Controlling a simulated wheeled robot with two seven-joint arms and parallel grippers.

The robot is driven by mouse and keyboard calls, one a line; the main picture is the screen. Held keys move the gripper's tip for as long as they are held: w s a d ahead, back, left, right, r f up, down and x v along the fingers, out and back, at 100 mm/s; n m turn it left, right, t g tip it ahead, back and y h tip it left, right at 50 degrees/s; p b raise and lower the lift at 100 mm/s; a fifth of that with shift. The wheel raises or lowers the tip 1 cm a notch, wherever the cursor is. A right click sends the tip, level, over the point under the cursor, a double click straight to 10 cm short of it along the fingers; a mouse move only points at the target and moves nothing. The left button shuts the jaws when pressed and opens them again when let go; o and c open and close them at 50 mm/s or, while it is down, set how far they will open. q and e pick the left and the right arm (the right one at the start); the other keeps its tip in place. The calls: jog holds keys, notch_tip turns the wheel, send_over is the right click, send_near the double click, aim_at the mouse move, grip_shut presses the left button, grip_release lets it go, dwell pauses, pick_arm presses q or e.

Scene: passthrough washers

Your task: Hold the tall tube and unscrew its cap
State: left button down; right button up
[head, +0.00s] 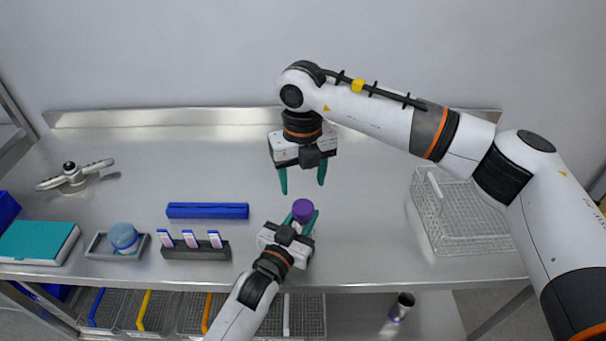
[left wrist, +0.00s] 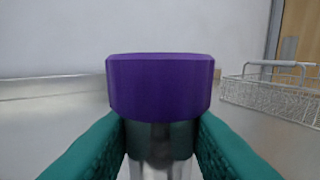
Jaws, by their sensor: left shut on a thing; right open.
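The tall tube has a purple cap (head: 303,210), which shows large in the left wrist view (left wrist: 160,88). My left gripper (head: 300,222) is shut on the tube, its teal fingers on both sides just below the cap. A clear part of the tube (left wrist: 158,168) shows between the fingers; the rest is hidden by the gripper. The cap is on the tube and looks upright. My right gripper (head: 303,183) is open and empty, pointing down, above and behind the cap, apart from it.
A blue bar (head: 207,210), a dark rack (head: 196,249) with several slides, and a blue-lidded jar (head: 123,237) in a tray are left. A teal box (head: 38,242) and a handled metal tool (head: 76,176) are farther left. A wire basket (head: 440,244) stands right.

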aim_at(303, 206)
jog(key=m, duration=0.3)
jog(key=shift+r, duration=0.1)
jog(key=shift+m, duration=0.4)
jog(key=shift+f, duration=4)
